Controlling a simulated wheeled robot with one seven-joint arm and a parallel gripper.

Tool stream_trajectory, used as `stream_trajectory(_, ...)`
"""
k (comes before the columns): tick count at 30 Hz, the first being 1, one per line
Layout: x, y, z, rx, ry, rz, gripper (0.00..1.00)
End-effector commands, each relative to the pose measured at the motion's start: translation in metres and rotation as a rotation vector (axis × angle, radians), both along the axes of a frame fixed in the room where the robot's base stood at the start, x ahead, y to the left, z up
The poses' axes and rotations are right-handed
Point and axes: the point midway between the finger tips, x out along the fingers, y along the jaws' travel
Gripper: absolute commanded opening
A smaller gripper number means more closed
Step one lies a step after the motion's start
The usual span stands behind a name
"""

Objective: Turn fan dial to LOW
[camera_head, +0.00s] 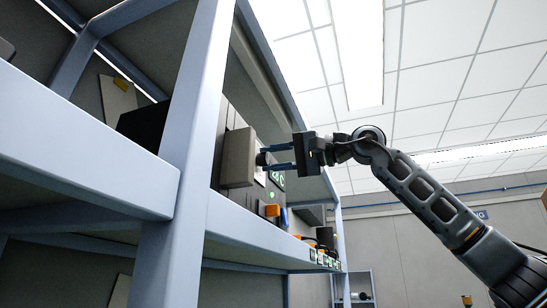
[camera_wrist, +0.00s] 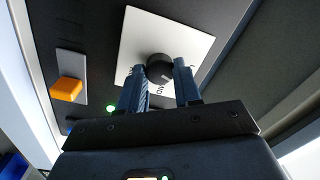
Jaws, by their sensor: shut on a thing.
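The fan dial is a round black knob (camera_wrist: 158,64) on a white square plate (camera_wrist: 150,35) in the wrist view. My gripper (camera_wrist: 161,75) is shut on the dial, with one blue finger on each side of it. Some dark letters show on the plate beside the knob, partly hidden by the fingers; I cannot read the dial's setting for sure. In the head view my gripper (camera_head: 265,159) reaches left to the dial at the shelf's panel front.
An orange switch (camera_wrist: 67,89) on a grey plate and a lit green lamp (camera_wrist: 110,108) are left of the dial in the wrist view. In the head view a grey box (camera_head: 237,158) juts out close by, and a shelf upright (camera_head: 190,130) stands to the left.

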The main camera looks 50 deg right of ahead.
Motion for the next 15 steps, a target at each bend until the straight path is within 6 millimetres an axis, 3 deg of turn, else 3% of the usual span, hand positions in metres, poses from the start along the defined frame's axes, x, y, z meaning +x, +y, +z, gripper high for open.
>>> stream_trajectory(15,0.0000,0.0008,-0.0017,-0.253,-0.087,0.002,0.03)
